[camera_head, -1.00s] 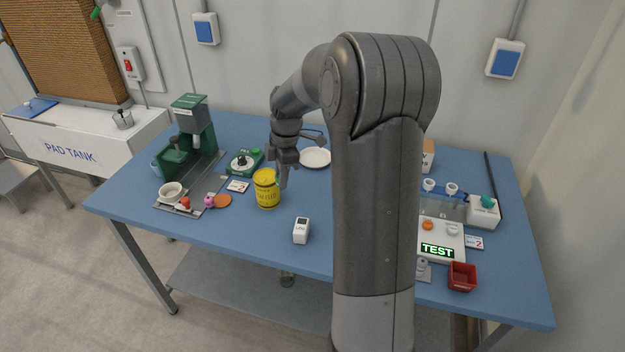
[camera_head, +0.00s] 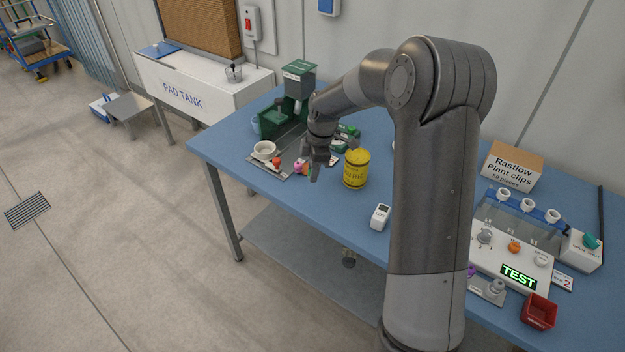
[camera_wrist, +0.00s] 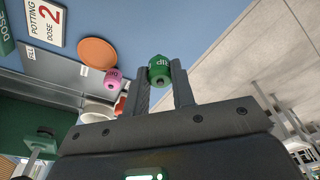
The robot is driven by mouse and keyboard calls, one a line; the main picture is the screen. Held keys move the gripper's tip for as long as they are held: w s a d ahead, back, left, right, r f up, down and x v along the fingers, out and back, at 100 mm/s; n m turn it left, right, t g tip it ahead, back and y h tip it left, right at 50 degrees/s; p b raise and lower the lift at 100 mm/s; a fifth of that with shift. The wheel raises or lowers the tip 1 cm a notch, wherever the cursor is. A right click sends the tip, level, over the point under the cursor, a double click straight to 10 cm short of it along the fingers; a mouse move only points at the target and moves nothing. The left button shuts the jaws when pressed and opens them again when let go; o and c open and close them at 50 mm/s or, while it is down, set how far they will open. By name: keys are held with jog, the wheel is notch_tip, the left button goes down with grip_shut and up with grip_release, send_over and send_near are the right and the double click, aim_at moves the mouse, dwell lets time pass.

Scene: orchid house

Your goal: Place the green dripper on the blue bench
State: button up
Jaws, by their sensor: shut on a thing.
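My gripper (camera_wrist: 164,82) is shut on the green dripper (camera_wrist: 159,70), a small green piece with pale lettering held at the fingertips in the wrist view. In the head view my gripper (camera_head: 318,165) hangs above the left part of the blue bench (camera_head: 305,215), and the dripper cannot be made out there. A pink dripper (camera_wrist: 116,79) and an orange disc (camera_wrist: 98,52) lie beyond the fingers in the wrist view.
A yellow tin (camera_head: 357,169) stands close right of my gripper. A green machine (camera_head: 290,105) and a white bowl (camera_head: 264,150) are behind and left. A white timer (camera_head: 380,216) stands near the front edge. Bench surface around the timer is clear.

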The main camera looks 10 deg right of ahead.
jog(key=shift+w+a+f, duration=0.1)
jog(key=shift+a+f, duration=0.15)
jog(key=shift+f, duration=1.9)
jog(key=shift+f, duration=0.1)
jog(key=o, duration=1)
jog(key=shift+c, duration=0.2)
